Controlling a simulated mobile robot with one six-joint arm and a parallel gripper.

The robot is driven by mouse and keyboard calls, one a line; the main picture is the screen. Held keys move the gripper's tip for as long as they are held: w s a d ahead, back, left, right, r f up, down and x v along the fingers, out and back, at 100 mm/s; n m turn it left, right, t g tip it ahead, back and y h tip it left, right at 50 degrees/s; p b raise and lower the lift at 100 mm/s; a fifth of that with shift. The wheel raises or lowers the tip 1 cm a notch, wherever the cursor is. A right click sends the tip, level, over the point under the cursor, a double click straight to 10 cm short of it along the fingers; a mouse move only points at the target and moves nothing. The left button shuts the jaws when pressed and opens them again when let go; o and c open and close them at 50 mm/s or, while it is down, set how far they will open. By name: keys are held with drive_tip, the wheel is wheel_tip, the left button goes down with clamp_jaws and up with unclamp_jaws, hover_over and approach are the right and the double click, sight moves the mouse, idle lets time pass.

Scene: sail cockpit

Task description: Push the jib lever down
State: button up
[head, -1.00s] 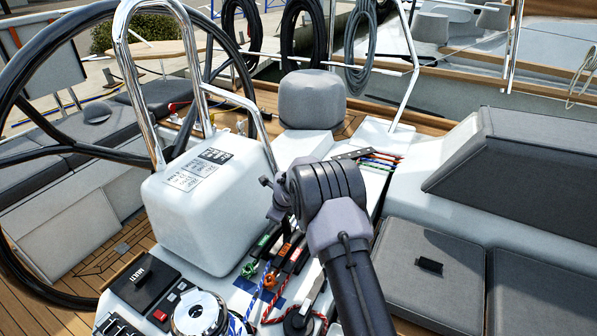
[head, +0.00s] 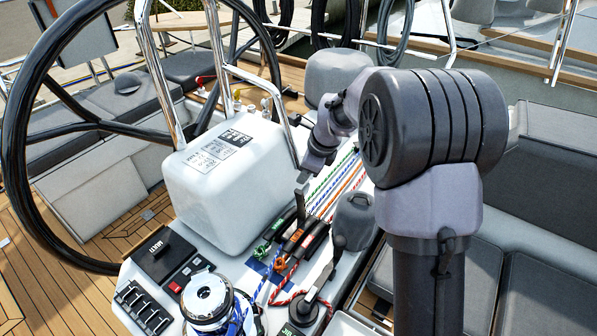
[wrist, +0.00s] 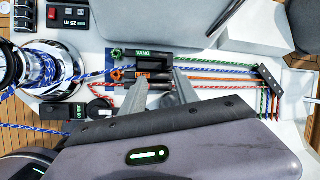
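A bank of rope-clutch levers sits on the white console: a green-tipped one (head: 277,236), an orange-tipped one (head: 293,240) and a dark one at right (head: 314,238). The wrist view shows the green lever (wrist: 145,54), marked VANG, with the orange lever (wrist: 128,75) below it. The other labels are too small or covered, so I cannot tell which is the jib lever. My gripper (head: 301,205) points down over the clutches. In the wrist view its two fingers (wrist: 161,78) are apart, with nothing held, and hide part of the lower levers. I cannot tell whether they touch a lever.
A chrome winch (head: 207,300) and a MULTI switch panel (head: 157,255) lie left of the clutches. A white instrument pod (head: 230,180) and steering wheel (head: 30,100) stand behind and left. Coloured ropes (head: 335,190) run back from the clutches. A dark winch-like handle (head: 325,270) stands right.

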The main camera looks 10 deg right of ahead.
drive_tip(key=s+a+r+n, duration=0.2)
drive_tip(key=s+r+n, duration=0.1)
drive_tip(key=s, duration=0.1)
drive_tip(key=shift+r+b, duration=0.35)
drive_tip(key=shift+r, duration=0.05)
